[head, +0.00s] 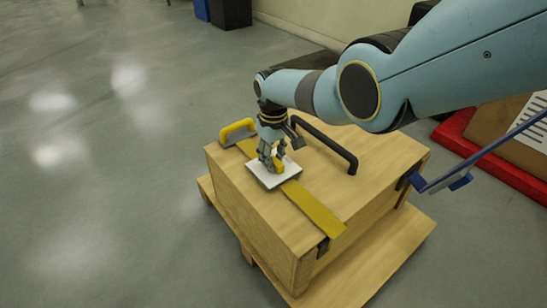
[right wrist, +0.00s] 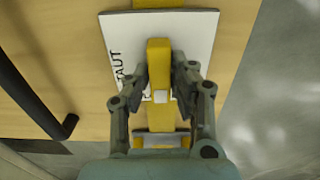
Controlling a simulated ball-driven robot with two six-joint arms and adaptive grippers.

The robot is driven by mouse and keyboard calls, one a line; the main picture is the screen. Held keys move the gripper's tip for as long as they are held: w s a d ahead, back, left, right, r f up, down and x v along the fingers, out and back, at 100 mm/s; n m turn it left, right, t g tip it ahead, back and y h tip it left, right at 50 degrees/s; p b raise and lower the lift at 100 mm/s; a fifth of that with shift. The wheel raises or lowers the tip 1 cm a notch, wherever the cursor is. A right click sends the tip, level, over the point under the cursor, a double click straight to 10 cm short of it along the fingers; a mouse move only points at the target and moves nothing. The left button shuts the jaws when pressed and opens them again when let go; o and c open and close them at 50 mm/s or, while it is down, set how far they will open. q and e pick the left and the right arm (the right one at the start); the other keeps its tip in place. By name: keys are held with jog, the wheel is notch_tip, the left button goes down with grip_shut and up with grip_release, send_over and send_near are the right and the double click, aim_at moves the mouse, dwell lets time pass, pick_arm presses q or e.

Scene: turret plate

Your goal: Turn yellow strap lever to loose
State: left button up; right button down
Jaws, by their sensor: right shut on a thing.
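The yellow strap lever (right wrist: 159,58) stands over a white plate (right wrist: 118,32) in the right wrist view. The word TAUT is printed at the plate's left side; other lettering is mostly hidden. My right gripper (right wrist: 161,82) is shut on the lever, one finger at each side. In the head view my right gripper (head: 272,160) points down at the white plate (head: 262,178), and only a little of the lever shows. The yellow strap (head: 315,210) runs across the top of the wooden crate (head: 232,190) and under the plate. My left gripper is not in view.
A black bar handle (head: 325,143) stands on the crate top close to my right gripper. A yellow handle (head: 237,127) is at the far left edge. The crate rests on a wooden pallet (head: 385,265). A blue bar (head: 480,160) and a red base (head: 490,165) are at right. Floor at left is clear.

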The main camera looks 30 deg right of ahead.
jog(key=c, duration=1.2)
grip_release()
jog(key=shift+o, duration=0.2)
notch_tip(320, 180, up, 12)
